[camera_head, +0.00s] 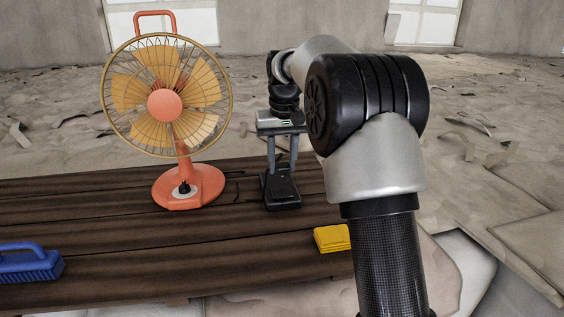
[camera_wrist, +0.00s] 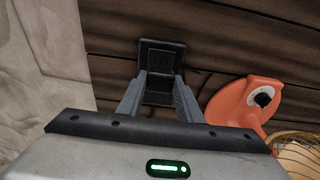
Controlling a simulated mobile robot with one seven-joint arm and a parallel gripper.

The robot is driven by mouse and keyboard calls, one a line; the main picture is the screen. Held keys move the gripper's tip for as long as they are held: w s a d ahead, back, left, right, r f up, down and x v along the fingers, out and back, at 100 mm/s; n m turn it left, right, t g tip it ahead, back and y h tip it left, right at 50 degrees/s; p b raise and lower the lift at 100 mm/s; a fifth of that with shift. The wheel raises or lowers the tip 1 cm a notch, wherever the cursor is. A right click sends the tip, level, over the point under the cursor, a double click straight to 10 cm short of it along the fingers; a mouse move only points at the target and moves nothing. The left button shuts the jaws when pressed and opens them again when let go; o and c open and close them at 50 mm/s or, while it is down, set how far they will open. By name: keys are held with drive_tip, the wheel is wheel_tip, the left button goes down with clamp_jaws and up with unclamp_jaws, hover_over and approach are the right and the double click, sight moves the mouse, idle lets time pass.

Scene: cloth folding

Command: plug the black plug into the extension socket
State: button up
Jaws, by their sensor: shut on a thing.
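The black extension socket (camera_head: 284,203) lies on the dark wooden table, right of the fan; it also shows at the top middle of the wrist view (camera_wrist: 162,50). My gripper (camera_head: 281,173) points down over it, its two grey fingertips at the socket's near part in the wrist view (camera_wrist: 161,78). The fingers are shut on a black piece between them, which looks like the black plug (camera_wrist: 158,95). Black on black, I cannot tell where plug ends and socket begins, or whether the plug is seated or just above.
An orange fan (camera_head: 165,105) stands left of the socket; its base (camera_wrist: 246,100) is close by in the wrist view. A yellow block (camera_head: 332,238) lies at the table's right edge, a blue brush (camera_head: 28,265) at the front left. The table (camera_head: 130,235) is clear between them.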

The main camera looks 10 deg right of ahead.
sight(282, 174)
drive_tip(key=shift+f+b, duration=2.15)
drive_tip(key=shift+f, duration=0.35)
drive_tip(key=shift+p, duration=0.85)
drive_tip(key=shift+f+b, duration=0.35)
drive_tip(key=shift+f, duration=0.25)
idle(0.4)
drive_tip(key=o, duration=1)
drive_tip(key=shift+o, duration=0.2)
wheel_tip(282, 174, up, 17)
drive_tip(key=s+p, duration=0.2)
drive_tip(key=shift+s+r, duration=0.15)
drive_tip(key=shift+s, duration=0.2)
